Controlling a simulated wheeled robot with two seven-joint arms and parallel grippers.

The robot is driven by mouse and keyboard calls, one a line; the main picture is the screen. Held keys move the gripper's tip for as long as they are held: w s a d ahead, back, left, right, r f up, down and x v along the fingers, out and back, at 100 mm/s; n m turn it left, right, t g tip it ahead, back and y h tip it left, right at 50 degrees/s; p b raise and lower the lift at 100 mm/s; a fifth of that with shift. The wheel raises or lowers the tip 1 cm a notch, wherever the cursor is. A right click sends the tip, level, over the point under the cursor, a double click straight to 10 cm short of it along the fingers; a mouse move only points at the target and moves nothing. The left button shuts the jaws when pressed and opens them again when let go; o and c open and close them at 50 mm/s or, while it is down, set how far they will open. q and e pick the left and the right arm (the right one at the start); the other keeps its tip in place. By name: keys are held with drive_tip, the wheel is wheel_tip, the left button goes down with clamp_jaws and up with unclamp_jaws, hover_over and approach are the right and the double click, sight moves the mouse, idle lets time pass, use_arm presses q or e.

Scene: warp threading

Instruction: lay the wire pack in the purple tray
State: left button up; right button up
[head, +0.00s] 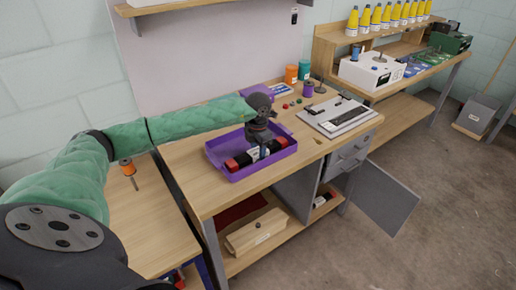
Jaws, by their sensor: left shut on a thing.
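The jaws hide part of the pack. Whether the pack touches the tray floor I cannot tell. My right gripper is not in view.
A grey keyboard-like device (338,116) stands right of the tray on the bench (210,188). Orange and teal containers (291,74) stand behind. A grey cabinet door (385,190) hangs open below. A wooden box (258,233) lies on the lower shelf.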

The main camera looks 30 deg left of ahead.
sight(258, 151)
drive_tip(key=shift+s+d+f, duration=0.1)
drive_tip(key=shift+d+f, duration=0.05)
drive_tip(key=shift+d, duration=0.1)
use_arm(q)
drive_tip(key=shift+f, duration=0.1)
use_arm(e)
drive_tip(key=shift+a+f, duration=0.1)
use_arm(q)
drive_tip(key=o, duration=1.3)
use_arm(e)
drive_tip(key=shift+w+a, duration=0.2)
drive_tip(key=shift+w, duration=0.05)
use_arm(q)
drive_tip(key=shift+r, duration=0.25)
wheel_tip(258, 151, up, 12)
drive_tip(key=b, duration=0.3)
drive_tip(key=shift+f, duration=0.15)
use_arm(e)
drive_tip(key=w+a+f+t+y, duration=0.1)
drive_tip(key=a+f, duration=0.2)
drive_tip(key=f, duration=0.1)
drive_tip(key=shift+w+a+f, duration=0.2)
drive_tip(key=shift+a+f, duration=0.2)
